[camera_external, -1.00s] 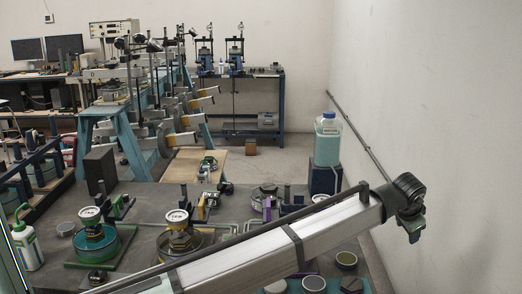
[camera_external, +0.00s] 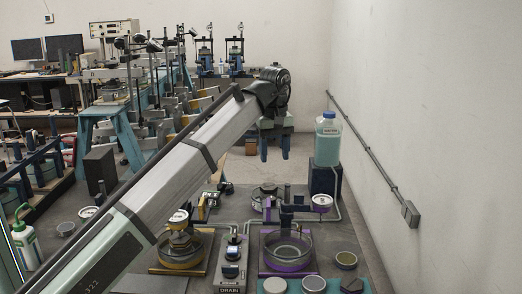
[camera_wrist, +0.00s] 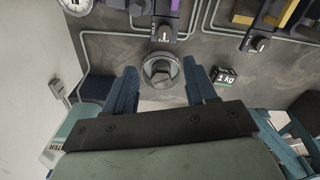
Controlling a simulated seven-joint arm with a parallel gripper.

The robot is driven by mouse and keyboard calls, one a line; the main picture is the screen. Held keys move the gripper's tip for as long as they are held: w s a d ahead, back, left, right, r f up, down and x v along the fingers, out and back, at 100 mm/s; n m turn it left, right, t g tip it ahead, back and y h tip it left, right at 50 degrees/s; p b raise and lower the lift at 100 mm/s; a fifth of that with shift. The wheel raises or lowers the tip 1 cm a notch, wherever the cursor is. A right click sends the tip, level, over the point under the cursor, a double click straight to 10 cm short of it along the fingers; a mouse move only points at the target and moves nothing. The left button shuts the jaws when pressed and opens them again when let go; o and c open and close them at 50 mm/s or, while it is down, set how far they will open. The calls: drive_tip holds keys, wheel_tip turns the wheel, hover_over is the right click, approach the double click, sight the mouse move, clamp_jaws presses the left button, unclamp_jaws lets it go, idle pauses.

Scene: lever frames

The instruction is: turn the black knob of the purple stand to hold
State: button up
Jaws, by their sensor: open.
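The purple stand (camera_external: 287,268) is at the front right of the dark bench in the external view, with a round dish over its base. My gripper (camera_external: 274,153) is open and empty, high above the back of the bench. In the wrist view its fingers (camera_wrist: 161,82) are below the knob, apart from it.
A round metal fitting (camera_wrist: 160,71) lies between the fingers in the wrist view. A teal bottle (camera_external: 328,143) stands on a dark block at the back right.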

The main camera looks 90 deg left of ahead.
sight(271, 197)
drive_tip(key=f, duration=0.9)
drive_tip(key=s+f, duration=0.1)
drive_tip(key=f, duration=0.3)
drive_tip(key=shift+f, duration=0.2)
drive_tip(key=shift+c, duration=0.2)
clamp_jaws()
